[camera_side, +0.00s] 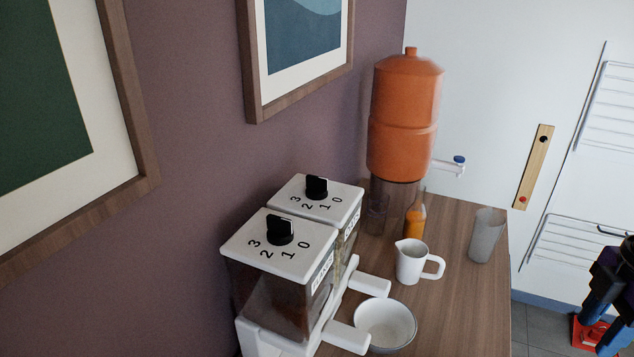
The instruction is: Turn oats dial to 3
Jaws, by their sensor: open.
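Two dispensers with clear bodies and white lids stand in line against the wall. The near lid (245,240) carries a black dial (281,231) with the numbers 3, 2, 1, 0 printed around its front side. The far lid (345,195) carries a similar black dial (316,188) with the same numbers. Each has a label on its side, too small and slanted to read, so I cannot tell which one is oats. Neither pointer setting is clear. My gripper (597,328) is at the far right edge, partly cut off, open and apart from both dispensers.
A white bowl (386,323) sits by the dispensers' white spouts (347,336). A white jug (411,262), an orange bottle (415,222), a grey cup (485,235) and a tall orange dispenser (404,120) with a tap stand on the wooden counter (458,290). Its front right is clear.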

